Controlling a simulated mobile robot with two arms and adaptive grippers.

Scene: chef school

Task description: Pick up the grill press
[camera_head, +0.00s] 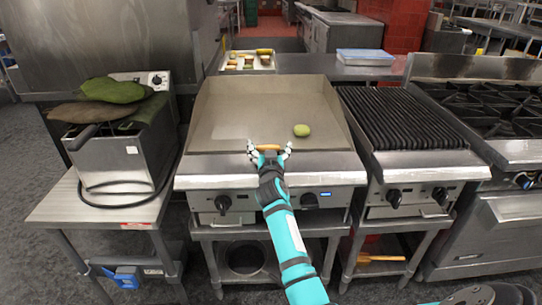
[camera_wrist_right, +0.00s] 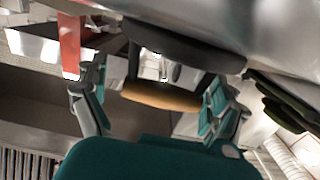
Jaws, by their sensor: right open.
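The wooden handle of the grill press (camera_head: 268,147) shows at the front edge of the flat griddle, between the fingers of my right gripper. In the right wrist view, the tan handle (camera_wrist_right: 160,97) lies crosswise between the spread fingers, with dark metal beside it. The rest of the press is mostly hidden in the head view. My right gripper (camera_head: 269,150) is open, with fingers on either side of the handle; I cannot tell whether they touch it. It also shows in the wrist view (camera_wrist_right: 150,105). My left gripper is not in view.
A green oval item (camera_head: 302,130) lies on the griddle (camera_head: 232,110), right of the gripper. A ridged grill (camera_head: 405,120) stands to the right. A fryer (camera_head: 108,160) with green and brown items on top stands left. A food tray (camera_head: 249,68) is behind. Most griddle surface is clear.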

